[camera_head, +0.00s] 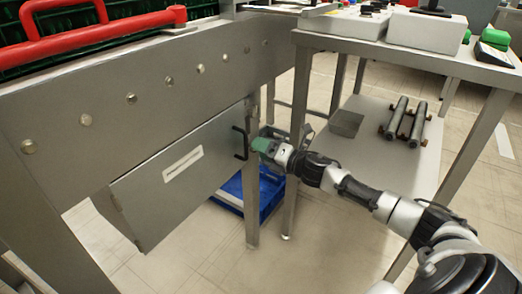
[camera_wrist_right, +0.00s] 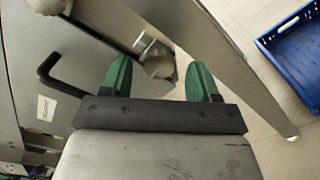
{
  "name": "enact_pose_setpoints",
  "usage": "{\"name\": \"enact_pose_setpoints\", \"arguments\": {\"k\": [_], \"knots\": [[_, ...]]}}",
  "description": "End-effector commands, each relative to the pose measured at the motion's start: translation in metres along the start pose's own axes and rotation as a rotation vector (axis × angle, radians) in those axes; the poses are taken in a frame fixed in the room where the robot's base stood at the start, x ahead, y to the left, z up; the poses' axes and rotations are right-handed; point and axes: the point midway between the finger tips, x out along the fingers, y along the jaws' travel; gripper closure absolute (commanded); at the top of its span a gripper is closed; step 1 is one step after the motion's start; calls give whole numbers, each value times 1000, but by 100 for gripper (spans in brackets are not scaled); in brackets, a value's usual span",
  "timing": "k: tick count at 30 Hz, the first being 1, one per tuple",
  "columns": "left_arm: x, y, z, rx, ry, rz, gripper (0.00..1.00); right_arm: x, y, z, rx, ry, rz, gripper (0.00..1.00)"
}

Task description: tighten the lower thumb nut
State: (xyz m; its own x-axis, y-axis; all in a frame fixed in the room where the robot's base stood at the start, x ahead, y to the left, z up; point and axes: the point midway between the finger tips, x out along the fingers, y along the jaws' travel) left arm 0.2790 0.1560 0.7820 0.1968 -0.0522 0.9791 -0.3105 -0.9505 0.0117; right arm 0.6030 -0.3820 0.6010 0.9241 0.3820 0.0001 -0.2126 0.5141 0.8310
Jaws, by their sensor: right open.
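In the right wrist view a rounded metal thumb nut (camera_wrist_right: 158,66) on a bolt stands out from the steel conveyor leg (camera_wrist_right: 215,60). My right gripper (camera_wrist_right: 158,75) has its green fingers apart, one on each side of this nut; I cannot tell whether they touch it. A second rounded knob (camera_wrist_right: 48,4) is cut off at the top left edge. In the head view my right gripper (camera_head: 263,146) is at the conveyor leg (camera_head: 252,190), and it hides the nut there. My left gripper is not in view.
A grey box with a black handle (camera_head: 240,143) hangs beside the leg, close to my right gripper. A blue crate (camera_head: 262,192) stands on the floor behind. A steel table (camera_head: 440,65) with a lower shelf holding dark rollers (camera_head: 405,120) is on the right.

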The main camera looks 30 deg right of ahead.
Motion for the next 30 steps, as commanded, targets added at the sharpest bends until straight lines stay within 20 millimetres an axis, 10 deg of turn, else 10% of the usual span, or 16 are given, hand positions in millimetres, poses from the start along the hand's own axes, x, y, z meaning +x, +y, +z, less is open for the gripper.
{"name": "enact_pose_setpoints", "arguments": {"k": [13,23,30], "knots": [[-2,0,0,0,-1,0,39,9,0,0,-1,1,0,39],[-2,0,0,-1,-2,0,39,8,0,0,-1,1,0,88],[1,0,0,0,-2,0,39,8,1,0,13,0,-1,88]]}}
